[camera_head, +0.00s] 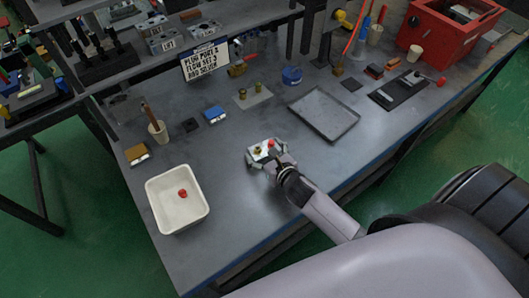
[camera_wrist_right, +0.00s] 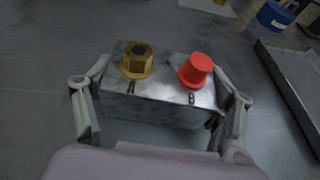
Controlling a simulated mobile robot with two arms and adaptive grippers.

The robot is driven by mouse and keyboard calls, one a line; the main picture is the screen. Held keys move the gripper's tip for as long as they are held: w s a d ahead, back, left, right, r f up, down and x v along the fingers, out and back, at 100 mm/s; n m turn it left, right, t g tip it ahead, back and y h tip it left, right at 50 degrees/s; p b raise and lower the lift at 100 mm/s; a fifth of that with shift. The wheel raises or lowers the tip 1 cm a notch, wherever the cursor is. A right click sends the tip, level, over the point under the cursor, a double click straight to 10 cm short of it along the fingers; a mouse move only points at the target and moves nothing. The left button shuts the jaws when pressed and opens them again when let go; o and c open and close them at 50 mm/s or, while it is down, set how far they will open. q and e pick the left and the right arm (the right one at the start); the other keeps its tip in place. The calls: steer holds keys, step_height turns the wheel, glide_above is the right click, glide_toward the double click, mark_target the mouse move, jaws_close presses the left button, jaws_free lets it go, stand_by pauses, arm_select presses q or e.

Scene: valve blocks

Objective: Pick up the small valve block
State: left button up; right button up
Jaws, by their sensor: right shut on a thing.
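The small valve block (camera_head: 261,152) is a silver metal block with a brass hex fitting and a red cap on top. In the right wrist view the block (camera_wrist_right: 158,113) lies between the fingers of my right gripper (camera_wrist_right: 160,112), one finger at each end. The brass fitting (camera_wrist_right: 137,60) is on the left and the red cap (camera_wrist_right: 196,70) on the right. In the head view my right gripper (camera_head: 268,158) is shut on the block at the middle of the grey table. I cannot tell whether the block is off the tabletop. My left gripper is not in view.
A white bin (camera_head: 152,205) holding a red cap stands at the left front of the table (camera_head: 240,210). A dark tray (camera_head: 325,113) lies right of the block. A blue-and-white block (camera_head: 215,115) and a cup (camera_head: 158,132) stand behind left. A red box (camera_head: 440,35) stands far right.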

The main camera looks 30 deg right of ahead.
steer(key=c, duration=1.1)
steer(key=shift+o, duration=0.2)
steer(key=shift+w+r, duration=0.1)
steer(key=shift+r, duration=0.05)
